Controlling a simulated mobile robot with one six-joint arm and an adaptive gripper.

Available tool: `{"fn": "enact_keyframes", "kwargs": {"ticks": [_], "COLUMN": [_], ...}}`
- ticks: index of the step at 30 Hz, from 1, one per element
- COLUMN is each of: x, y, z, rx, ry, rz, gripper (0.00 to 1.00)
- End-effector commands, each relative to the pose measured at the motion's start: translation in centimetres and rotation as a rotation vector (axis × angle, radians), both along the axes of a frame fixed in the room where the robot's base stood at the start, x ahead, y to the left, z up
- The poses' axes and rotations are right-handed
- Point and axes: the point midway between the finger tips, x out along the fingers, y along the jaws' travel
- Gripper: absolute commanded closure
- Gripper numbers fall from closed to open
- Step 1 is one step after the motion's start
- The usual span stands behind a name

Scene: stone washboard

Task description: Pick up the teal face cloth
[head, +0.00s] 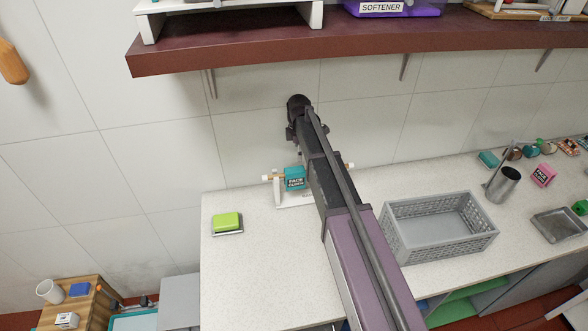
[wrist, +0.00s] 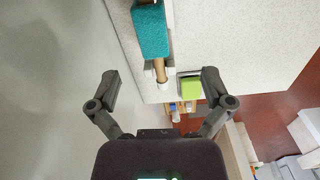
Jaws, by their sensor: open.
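The teal face cloth (head: 295,179), with a dark printed label, hangs over the rod of a small white rack (head: 290,200) near the wall on the pale counter. In the wrist view the cloth (wrist: 151,32) is at the top, left of centre, folded over the rod (wrist: 160,70). My gripper (wrist: 160,74) is open and empty, with its fingers spread to either side of the rod's end in the picture. The cloth lies beyond the fingertips and I see no contact. In the head view my arm covers part of the rack and the gripper's fingers are not clear.
A green sponge (head: 226,221) lies on a small dish at the counter's left end. A grey basket (head: 440,228) stands right of my arm. A dark red shelf (head: 300,42) overhangs along the wall. Counter space between sponge and rack is clear.

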Motion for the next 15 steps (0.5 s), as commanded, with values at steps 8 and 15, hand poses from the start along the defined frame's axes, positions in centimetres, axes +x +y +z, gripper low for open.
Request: {"fn": "enact_keyframes", "kwargs": {"ticks": [8,15], "x": [1.49,1.46], "y": [1.20,1.17], "z": [1.41,1.33], "rx": [0.000,0.000], "ry": [0.000,0.000], "rz": [0.099,0.100], "gripper": [0.00,0.00]}}
